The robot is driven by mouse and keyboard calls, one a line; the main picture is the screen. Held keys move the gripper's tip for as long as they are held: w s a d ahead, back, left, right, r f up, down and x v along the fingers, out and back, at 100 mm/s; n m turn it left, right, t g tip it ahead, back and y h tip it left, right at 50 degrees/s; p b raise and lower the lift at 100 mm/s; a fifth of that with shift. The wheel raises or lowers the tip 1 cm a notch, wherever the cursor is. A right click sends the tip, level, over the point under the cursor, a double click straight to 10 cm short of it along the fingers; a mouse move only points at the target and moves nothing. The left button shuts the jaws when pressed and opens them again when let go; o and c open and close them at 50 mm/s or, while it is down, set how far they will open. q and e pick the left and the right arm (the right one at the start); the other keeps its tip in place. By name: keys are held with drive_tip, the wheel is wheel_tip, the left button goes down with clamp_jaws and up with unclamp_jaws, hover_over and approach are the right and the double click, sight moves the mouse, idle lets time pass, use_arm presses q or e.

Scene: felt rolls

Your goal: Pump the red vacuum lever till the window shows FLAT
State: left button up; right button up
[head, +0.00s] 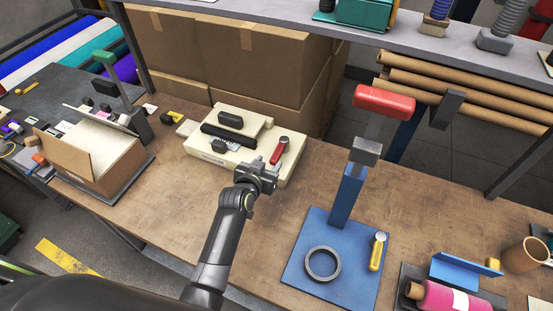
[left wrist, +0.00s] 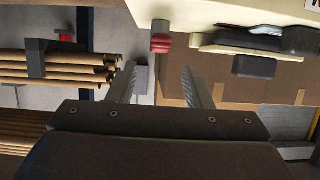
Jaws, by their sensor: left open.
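The cream vacuum machine (head: 200,147) sits on the brown workbench, with a dark bar and black blocks on top. Its red lever (head: 279,150) stands at the right side of the top. The red lever end (left wrist: 161,42) also shows in the left wrist view, beyond the fingers. My left gripper (head: 262,172) is just in front of the machine's right part, close to the lever. In the left wrist view its fingers (left wrist: 160,88) are apart with nothing held between them. I cannot read any word in a window. My right gripper is out of view.
A blue-based press (head: 345,205) with a red handle (head: 384,101) stands right of my left arm. A black ring (head: 322,263) lies on its base. An open carton (head: 100,165) is at the left. Stacked boxes (head: 230,50) stand behind.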

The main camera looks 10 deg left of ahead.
sight(276, 154)
use_arm(q)
drive_tip(key=b+x, duration=0.5)
drive_tip(key=x, duration=0.1)
drive_tip(key=shift+w+f, duration=0.25)
drive_tip(key=shift+f, duration=0.1)
drive_tip(key=shift+w+d+b, duration=0.1)
drive_tip(key=shift+w+b, duration=0.45)
drive_tip(key=shift+w, duration=0.05)
clamp_jaws()
